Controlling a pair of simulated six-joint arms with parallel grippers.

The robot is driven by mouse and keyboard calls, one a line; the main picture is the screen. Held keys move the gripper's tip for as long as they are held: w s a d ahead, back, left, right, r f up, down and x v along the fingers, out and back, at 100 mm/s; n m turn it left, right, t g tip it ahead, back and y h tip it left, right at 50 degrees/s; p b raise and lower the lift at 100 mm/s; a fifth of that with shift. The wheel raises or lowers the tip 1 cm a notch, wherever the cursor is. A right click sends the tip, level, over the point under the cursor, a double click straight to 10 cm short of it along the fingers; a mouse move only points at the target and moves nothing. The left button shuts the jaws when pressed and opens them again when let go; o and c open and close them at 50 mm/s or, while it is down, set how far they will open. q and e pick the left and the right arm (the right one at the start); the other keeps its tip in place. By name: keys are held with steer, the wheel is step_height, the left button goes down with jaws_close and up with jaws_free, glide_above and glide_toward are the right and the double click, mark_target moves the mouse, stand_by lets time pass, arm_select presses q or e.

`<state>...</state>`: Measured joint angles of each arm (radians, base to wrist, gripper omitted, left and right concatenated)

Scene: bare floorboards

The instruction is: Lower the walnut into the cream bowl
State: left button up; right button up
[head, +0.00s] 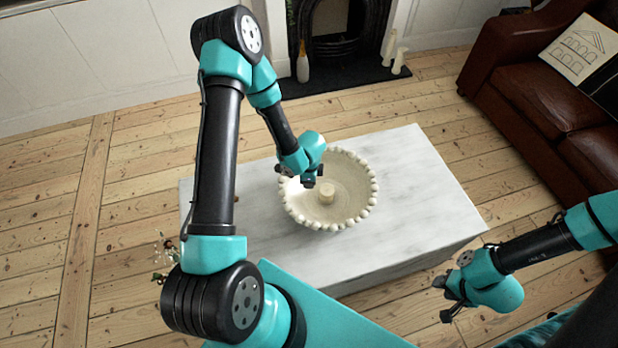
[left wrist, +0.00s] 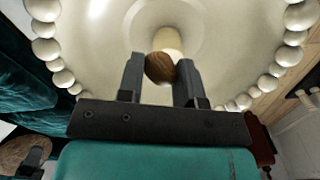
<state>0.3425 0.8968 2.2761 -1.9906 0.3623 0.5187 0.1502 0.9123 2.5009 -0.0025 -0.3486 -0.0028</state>
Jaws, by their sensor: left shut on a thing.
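The cream bowl (head: 357,213), with a rim of round beads, stands on a pale marble-topped block. It fills much of the left wrist view (left wrist: 100,45). My left gripper (head: 309,184) is over the left part of the bowl, inside the rim as seen from the head. In the left wrist view its fingers (left wrist: 160,72) are shut on the round brown walnut (left wrist: 160,66), with the bowl behind it. I cannot make out the walnut in the head view. My right gripper (head: 442,299) is empty with fingers apart, right of the block's front edge.
A short cream cylinder (head: 326,192) stands up in the bowl's middle. The marble top (head: 420,165) is clear around the bowl.

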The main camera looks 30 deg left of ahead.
arm_select(q)
steer(key=shift+f, duration=5)
steer(key=shift+f, duration=0.9)
steer(key=o, duration=1)
steer(key=shift+r, duration=0.1)
step_height(320, 180, up, 17)
steer(key=shift+r, duration=0.15)
